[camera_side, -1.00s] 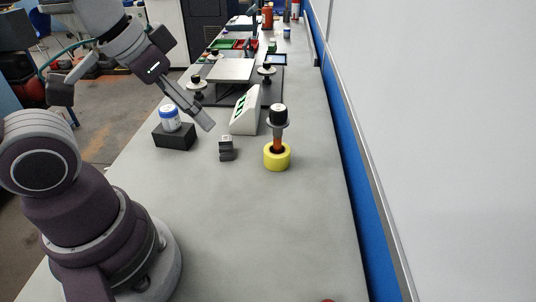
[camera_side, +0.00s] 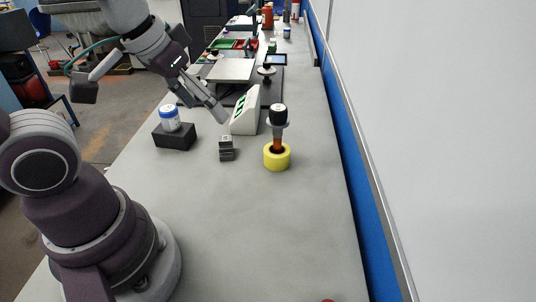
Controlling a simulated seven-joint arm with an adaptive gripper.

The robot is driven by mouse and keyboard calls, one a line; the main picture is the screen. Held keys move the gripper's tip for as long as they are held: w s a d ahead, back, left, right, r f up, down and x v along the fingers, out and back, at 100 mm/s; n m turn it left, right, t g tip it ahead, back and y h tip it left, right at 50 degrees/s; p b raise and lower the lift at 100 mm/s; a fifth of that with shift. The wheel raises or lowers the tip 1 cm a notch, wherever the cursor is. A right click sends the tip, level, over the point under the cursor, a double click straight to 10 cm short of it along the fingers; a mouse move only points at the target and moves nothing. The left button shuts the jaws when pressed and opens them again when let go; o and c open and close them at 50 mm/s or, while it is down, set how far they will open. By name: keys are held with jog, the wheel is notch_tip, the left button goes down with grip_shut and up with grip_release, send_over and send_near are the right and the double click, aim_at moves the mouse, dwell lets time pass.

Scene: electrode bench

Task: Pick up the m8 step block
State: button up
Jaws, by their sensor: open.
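The small dark grey step block (camera_side: 226,149) stands on the bench in the middle of the side view, with a lighter top part. I take it to be the m8 step block, though no marking is legible. My gripper (camera_side: 219,115) is open and empty. It is in the air above and behind the block, apart from it, near the left side of the white sloped box. The gap between its fingertips is hard to make out at this size.
A black block (camera_side: 174,137) carrying a white, blue-lidded jar (camera_side: 170,118) stands left of the step block. A yellow ring holder (camera_side: 277,163) with an upright black-topped tool (camera_side: 278,122) stands right. A white sloped box (camera_side: 245,112) is behind.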

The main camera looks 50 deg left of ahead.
aim_at(225, 141)
jog(key=w+a+f+n+g+y, duration=0.1)
jog(key=w+a+f+n, duration=0.1)
jog(key=a+f+n, duration=0.1)
jog(key=w+a+f+n+g+y, duration=0.1)
jog(key=w+a+f+n, duration=0.2)
jog(key=f, duration=0.3)
jog(key=w+a+f+n+y, duration=0.1)
jog(key=w+a+f+n, duration=0.2)
jog(key=a+f, duration=0.2)
jog(key=shift+g, duration=0.4)
jog(key=x, duration=0.3)
jog(key=w+x, duration=0.1)
jog(key=x, duration=0.2)
jog(key=shift+a+r, duration=0.15)
jog(key=shift+a, duration=0.05)
grip_shut()
